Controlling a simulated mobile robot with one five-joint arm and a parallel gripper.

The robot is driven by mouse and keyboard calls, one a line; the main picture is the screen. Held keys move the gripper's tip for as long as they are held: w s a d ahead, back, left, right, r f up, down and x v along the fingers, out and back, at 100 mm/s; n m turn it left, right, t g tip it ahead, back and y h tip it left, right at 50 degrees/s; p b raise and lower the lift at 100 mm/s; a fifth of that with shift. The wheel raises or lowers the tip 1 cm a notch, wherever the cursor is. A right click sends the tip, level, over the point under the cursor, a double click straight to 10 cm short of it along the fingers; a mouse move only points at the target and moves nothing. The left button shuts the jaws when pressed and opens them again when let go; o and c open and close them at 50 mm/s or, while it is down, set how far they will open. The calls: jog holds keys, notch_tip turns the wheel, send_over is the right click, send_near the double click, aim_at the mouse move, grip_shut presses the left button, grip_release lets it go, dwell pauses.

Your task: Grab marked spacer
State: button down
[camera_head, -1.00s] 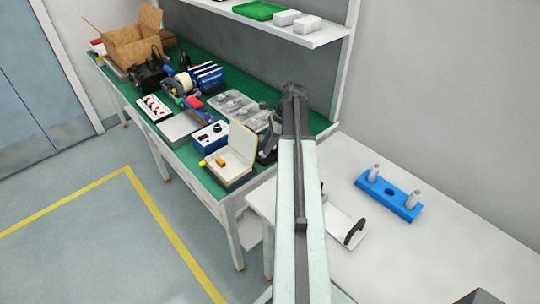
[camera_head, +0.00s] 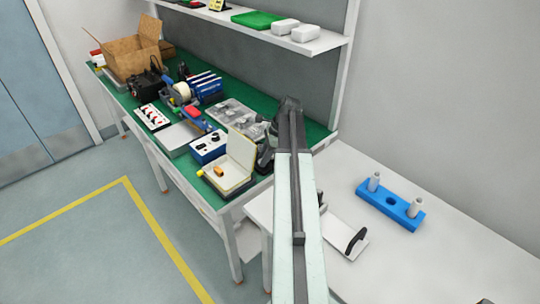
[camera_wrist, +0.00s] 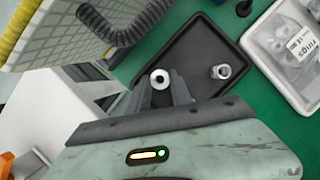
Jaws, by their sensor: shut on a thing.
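My gripper (camera_wrist: 160,92) shows in the wrist view, shut on a pale grey round spacer (camera_wrist: 160,77) with a dark centre hole. The spacer sits between the fingertips, over the black tray (camera_wrist: 188,38). I cannot tell whether it is clear of the tray floor. A second grey spacer (camera_wrist: 221,71) lies in the tray, to the right of the fingers and apart from them. I cannot make out a mark on either spacer. In the head view my arm and the open case hide most of the gripper area.
The open case (camera_head: 240,148) stands beside the tray; its lid (camera_wrist: 52,30) is close to my gripper. A clear parts box (camera_wrist: 262,62) lies right of the tray. A blue block with two pegs (camera_head: 375,199) stands on the white table (camera_head: 400,265). A shelf (camera_head: 290,43) hangs above the bench.

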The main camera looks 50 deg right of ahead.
jog(key=r, duration=0.1)
jog(key=r+p, duration=0.1)
jog(key=s+r+p, duration=0.1)
jog(key=shift+a, duration=0.3)
jog(key=s+a, duration=0.3)
jog(key=s, duration=0.1)
jog(key=s+a+p, duration=0.1)
jog(key=s+a, duration=0.1)
jog(key=s, duration=0.1)
jog(key=s+a+r, duration=0.1)
jog(key=s+a, duration=0.2)
jog(key=s, duration=0.1)
jog(key=shift+s+a, duration=0.3)
jog(key=shift+s, duration=0.05)
jog(key=shift+d, duration=0.15)
